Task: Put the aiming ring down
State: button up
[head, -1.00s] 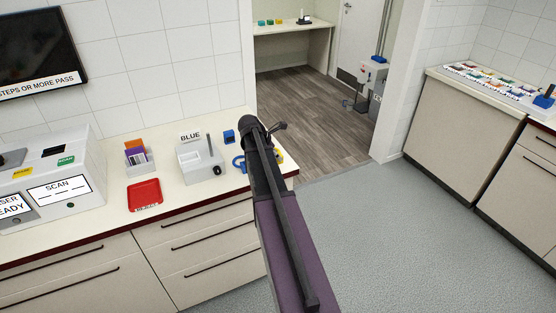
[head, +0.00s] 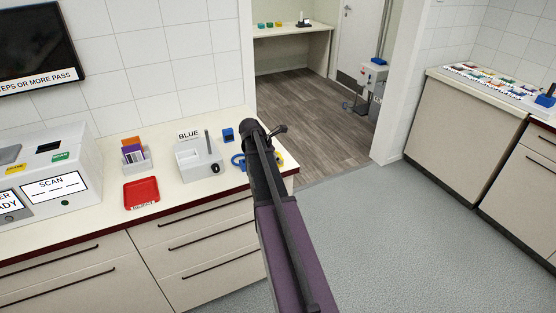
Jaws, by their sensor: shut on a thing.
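My arm reaches over the right end of the counter, and my gripper (head: 277,130) is at its far end, mostly hidden by the dark wrist. It is shut, and the held aiming ring cannot be made out clearly behind the wrist. A blue ring-like piece (head: 238,160) shows just left of the wrist, at or just above the counter. A yellow piece (head: 279,158) shows just right of the wrist, near the counter's right edge. I cannot tell whether either of these touches my gripper.
On the counter (head: 178,197) stand a grey box labelled BLUE (head: 198,162), a small blue block (head: 228,134), a red tray (head: 141,193), a card holder (head: 136,157) and a white scanner machine (head: 50,180). Open floor (head: 380,240) lies to the right.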

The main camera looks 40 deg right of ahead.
jog(key=shift+f, duration=0.1)
jog(key=o, duration=1.1)
jog(key=shift+o, duration=0.2)
jog(key=shift+p+v, duration=0.95)
jog(key=shift+v, duration=0.2)
jog(key=p+v, duration=0.8)
jog(key=v, duration=0.2)
jog(key=shift+d, duration=0.1)
